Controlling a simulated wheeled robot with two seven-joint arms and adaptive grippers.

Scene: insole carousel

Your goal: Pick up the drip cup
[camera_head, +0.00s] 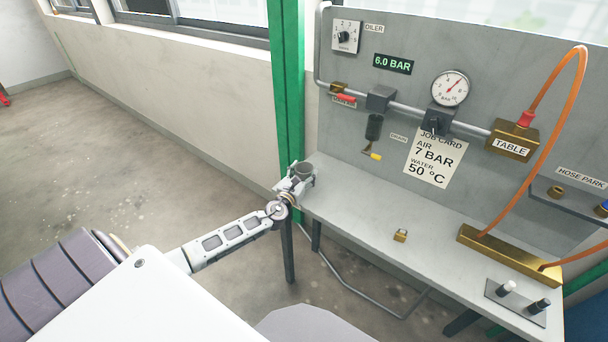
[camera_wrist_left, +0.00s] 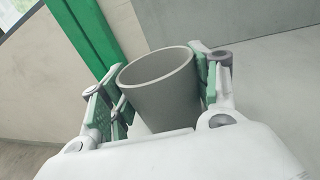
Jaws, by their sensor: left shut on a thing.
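The drip cup (camera_wrist_left: 160,88) is a grey, tapered cup with an open round mouth. In the left wrist view it stands between the green-padded fingers of my left gripper (camera_wrist_left: 158,95), which is shut on it. In the head view the cup (camera_head: 303,169) and my left gripper (camera_head: 297,178) are at the left end of the workbench, beside the green post. I cannot tell whether the cup's base touches the bench. My right gripper is not in view.
The grey bench (camera_head: 350,200) has free room in its middle. A brass padlock (camera_head: 400,235), a brass block (camera_head: 510,255) with an orange hose (camera_head: 560,90) and a small plate with knobs (camera_head: 515,302) sit to the right. The panel behind carries a gauge (camera_head: 450,88) and a drain bowl (camera_head: 374,128).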

